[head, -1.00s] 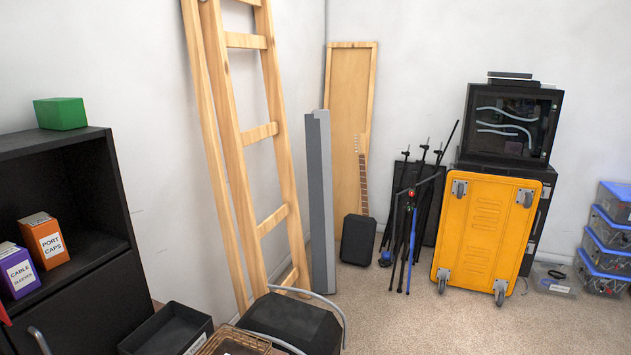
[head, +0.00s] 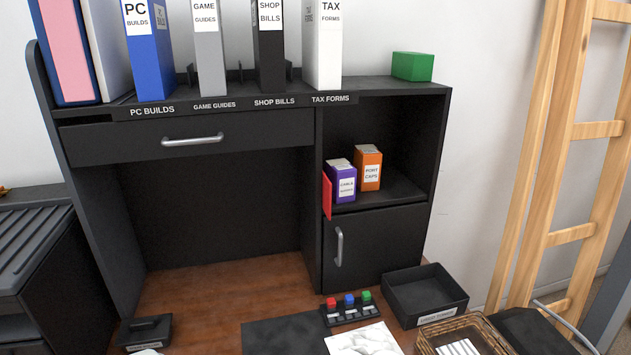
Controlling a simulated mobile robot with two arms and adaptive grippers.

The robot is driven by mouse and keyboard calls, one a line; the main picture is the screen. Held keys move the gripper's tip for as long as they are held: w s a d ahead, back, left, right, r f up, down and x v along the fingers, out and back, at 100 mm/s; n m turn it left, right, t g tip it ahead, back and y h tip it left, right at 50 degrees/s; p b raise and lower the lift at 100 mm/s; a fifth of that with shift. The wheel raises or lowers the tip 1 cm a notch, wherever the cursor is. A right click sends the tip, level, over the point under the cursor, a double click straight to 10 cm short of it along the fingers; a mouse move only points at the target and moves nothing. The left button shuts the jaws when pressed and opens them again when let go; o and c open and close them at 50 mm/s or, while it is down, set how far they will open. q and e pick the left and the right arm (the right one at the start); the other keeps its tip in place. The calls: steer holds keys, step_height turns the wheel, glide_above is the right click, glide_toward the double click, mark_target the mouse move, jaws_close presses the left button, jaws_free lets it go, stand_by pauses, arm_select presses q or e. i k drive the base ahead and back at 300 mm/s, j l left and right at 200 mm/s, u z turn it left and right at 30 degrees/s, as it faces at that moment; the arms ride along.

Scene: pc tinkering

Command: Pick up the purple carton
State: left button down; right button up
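The purple carton (head: 341,183) stands upright on the right-hand shelf of the black desk hutch, with a white label on its front that seems to read "CABLE" above a smaller line. An orange carton labelled "PORT CAPS" (head: 368,169) stands close on its right and slightly farther back. A thin red item (head: 326,195) stands just left of the purple carton, at the shelf's left wall. Neither of my grippers shows in the head view.
Below the shelf is a shut cabinet door (head: 377,245) with a silver handle. On the desk lie a black open tray (head: 427,291), a wicker basket (head: 461,335) and a small block with coloured keys (head: 348,308). A wooden ladder (head: 560,170) leans at the right.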

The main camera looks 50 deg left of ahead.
mark_target(342, 175)
steer(key=u, duration=1.35)
